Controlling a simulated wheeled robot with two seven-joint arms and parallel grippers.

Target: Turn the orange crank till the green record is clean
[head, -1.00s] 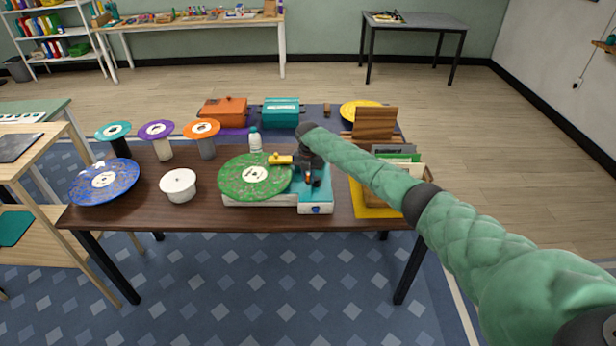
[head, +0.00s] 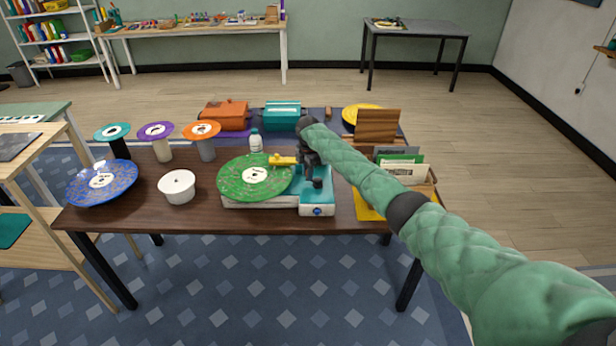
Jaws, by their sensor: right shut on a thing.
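The green record (head: 240,183) lies flat on the white and teal cleaning machine (head: 317,203). Its surface shows pale specks around a white label. A yellow arm piece (head: 283,160) reaches over the record's back right edge. My right gripper (head: 313,178) is over the machine's right part, shut at the orange crank. The crank is hidden now behind the dark fingers. My left gripper is out of view.
A white tub (head: 178,186) and a small bottle (head: 256,140) stand near the machine. A speckled blue record (head: 102,180) and several records on stands are at left. A wooden record crate (head: 420,188) is at right, partly behind my arm.

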